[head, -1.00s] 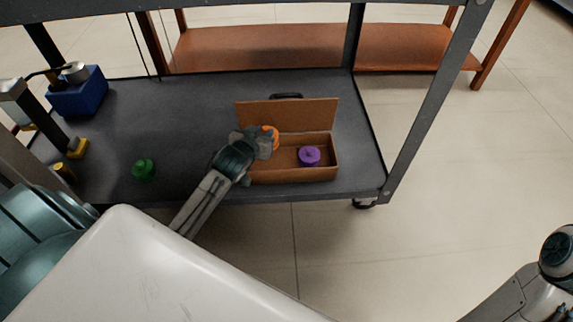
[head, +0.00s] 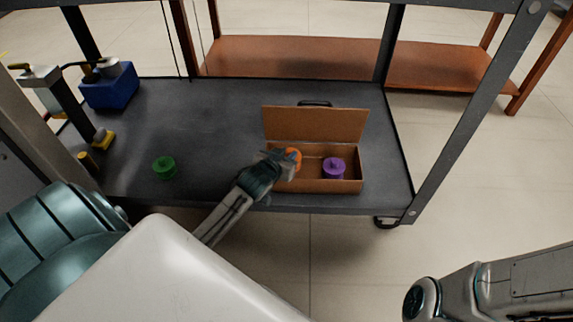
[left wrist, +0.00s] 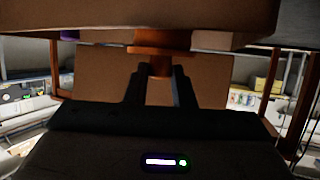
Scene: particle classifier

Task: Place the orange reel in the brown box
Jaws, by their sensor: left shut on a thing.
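The brown box (head: 318,187) stands on the cart's dark lower shelf with its lid (head: 315,124) raised at the back. A purple reel (head: 334,168) is inside it, right of the middle. My left gripper (head: 282,161) is shut on the orange reel (head: 293,155) at the left end of the box opening. The fingers hide part of the reel, and I cannot tell whether it touches the box floor. In the left wrist view, the orange reel's stem (left wrist: 159,67) is between the two fingers, with brown box surfaces around it. My right gripper is out of view.
A green reel (head: 164,167) stands on the shelf (head: 215,120) to the left. A blue block-shaped device (head: 110,92) is at the back left. A slanted grey cart post (head: 465,120) rises right of the box.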

